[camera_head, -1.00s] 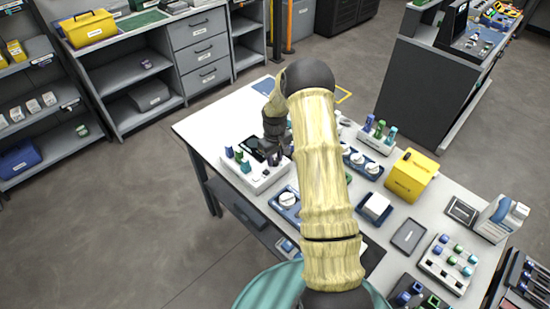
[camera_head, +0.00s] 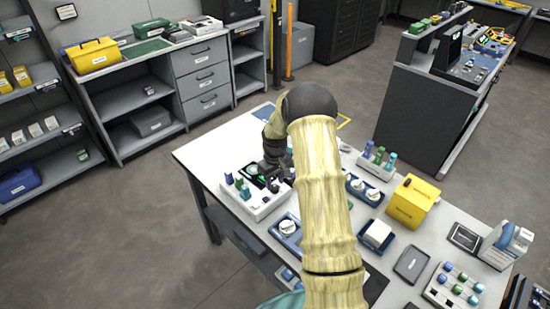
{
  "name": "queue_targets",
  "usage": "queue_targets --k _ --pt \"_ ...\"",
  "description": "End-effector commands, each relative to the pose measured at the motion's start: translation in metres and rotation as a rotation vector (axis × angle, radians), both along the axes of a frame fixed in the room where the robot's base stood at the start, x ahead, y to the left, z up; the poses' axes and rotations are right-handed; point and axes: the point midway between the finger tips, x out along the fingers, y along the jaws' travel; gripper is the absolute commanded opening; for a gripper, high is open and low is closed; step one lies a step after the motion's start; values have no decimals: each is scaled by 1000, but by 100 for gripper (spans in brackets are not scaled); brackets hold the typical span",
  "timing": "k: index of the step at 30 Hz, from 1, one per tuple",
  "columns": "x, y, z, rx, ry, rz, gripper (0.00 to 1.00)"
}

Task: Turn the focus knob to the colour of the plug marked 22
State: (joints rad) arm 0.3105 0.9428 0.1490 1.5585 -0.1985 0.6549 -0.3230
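My gripper (camera_head: 273,172) points down at the white device (camera_head: 262,209) on the table's left part. Its fingers are dark and small here, so I cannot tell whether they are open or shut, or touching anything. The device has a dark screen with a pale green round image (camera_head: 252,170) beside the gripper. Blue and green plugs (camera_head: 241,187) stand upright on the device's left side. No number 22 is readable on any plug. I cannot make out which part is the focus knob; the gripper hides some of the device.
Round white pieces sit in blue trays (camera_head: 273,231) right of the device. A white rack (camera_head: 362,163) holds coloured plugs. A yellow box (camera_head: 413,202), a grey tray (camera_head: 411,264) and another plug block (camera_head: 440,290) stand to the right. My arm covers the table's middle.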

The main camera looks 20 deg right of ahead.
Motion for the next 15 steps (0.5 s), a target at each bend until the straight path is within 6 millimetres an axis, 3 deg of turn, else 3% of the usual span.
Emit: queue_targets --k 15 --pt "1 -1 103 -2 -5 -1 39"
